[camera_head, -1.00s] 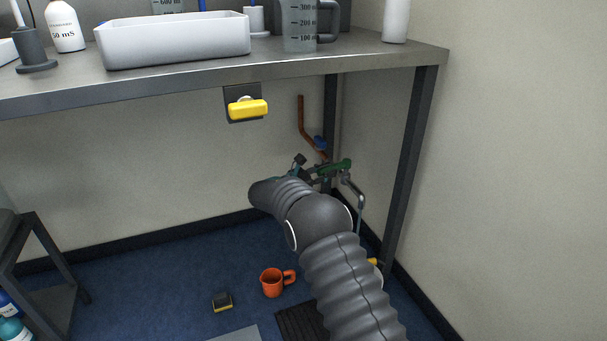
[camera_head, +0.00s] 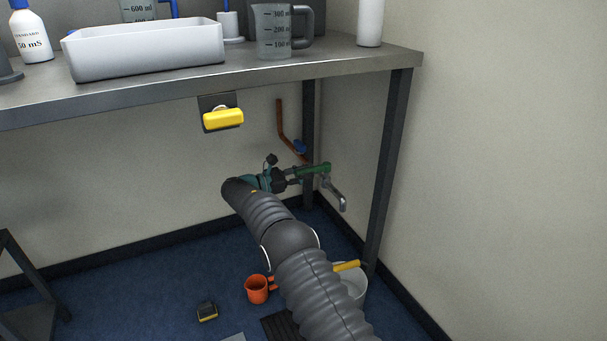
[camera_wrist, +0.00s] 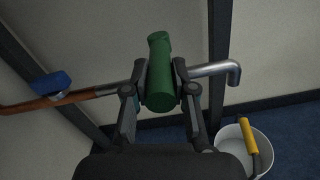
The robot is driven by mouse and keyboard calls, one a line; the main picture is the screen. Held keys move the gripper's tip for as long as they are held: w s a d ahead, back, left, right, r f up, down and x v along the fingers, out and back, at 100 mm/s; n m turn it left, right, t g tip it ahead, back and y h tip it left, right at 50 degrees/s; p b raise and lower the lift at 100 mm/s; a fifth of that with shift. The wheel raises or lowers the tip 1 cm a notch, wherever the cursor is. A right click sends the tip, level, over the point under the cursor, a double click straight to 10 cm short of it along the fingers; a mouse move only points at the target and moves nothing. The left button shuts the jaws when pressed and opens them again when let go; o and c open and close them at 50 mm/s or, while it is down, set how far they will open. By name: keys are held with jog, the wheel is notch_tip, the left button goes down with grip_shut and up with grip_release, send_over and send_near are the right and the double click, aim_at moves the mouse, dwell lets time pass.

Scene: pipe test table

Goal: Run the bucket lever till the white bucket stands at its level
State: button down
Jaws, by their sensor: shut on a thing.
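The green lever (camera_wrist: 160,72) sits between the fingers of my gripper (camera_wrist: 161,88), which is shut on it. In the head view the green lever (camera_head: 315,169) shows beside my gripper (camera_head: 293,176), at a pipe under the table. A bent metal spout (camera_wrist: 222,71) comes out to the right of the lever. No stream shows below its mouth now. The white bucket (camera_wrist: 231,137) stands on the floor at lower right in the wrist view, with a yellow handle grip (camera_wrist: 249,136). In the head view the bucket (camera_head: 356,287) is partly behind my arm. I cannot tell its water level.
A yellow handle (camera_head: 223,119) hangs under the table edge (camera_head: 330,66). A table leg (camera_head: 389,165) stands right. An orange mug (camera_head: 257,289) and a small block (camera_head: 207,312) lie on the floor.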

jog(key=shift+w+d+r, duration=0.1)
jog(key=shift+d, duration=0.05)
jog(key=c, duration=0.9)
grip_release()
jog(key=shift+d, duration=0.1)
jog(key=shift+c, duration=0.2)
jog(key=shift+s+a, duration=0.25)
jog(key=shift+a, duration=0.45)
jog(key=v, duration=1.1)
